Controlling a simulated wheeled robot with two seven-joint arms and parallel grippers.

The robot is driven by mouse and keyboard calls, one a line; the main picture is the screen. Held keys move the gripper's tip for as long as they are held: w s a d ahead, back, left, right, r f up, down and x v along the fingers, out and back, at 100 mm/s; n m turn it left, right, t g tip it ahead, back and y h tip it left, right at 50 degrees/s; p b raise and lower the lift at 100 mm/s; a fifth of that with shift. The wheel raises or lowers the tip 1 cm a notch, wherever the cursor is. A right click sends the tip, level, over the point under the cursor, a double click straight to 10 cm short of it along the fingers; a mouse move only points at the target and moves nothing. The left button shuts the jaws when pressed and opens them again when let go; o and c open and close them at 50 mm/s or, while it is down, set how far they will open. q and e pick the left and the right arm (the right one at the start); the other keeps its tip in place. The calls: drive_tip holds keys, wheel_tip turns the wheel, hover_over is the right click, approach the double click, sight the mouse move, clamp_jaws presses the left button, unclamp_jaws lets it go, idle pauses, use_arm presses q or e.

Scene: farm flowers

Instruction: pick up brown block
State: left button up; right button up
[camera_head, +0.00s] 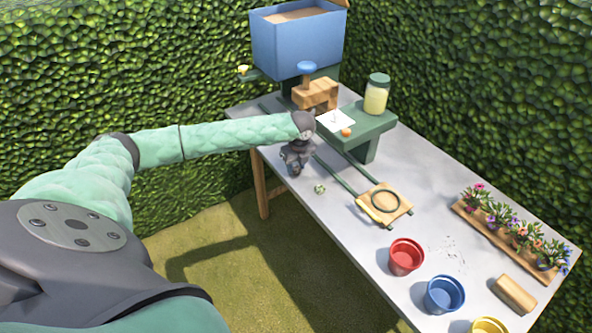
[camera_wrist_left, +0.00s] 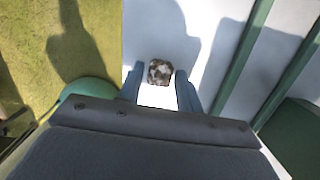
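A small mottled brown-and-white block (camera_wrist_left: 160,72) lies on the light table top in the left wrist view, between the tips of my left gripper (camera_wrist_left: 159,82). A narrow gap shows on each side of it, so the fingers look open and not closed on it. In the head view my left gripper (camera_head: 293,166) points down at the table's left edge, and the block is mostly hidden by it there. My right gripper is in neither view.
A green speckled ball (camera_head: 319,188) lies just right of the gripper. A green bench (camera_head: 368,128) is behind.

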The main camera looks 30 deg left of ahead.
use_arm(q)
drive_tip(key=c, duration=0.6)
drive_tip(key=shift+o, duration=0.2)
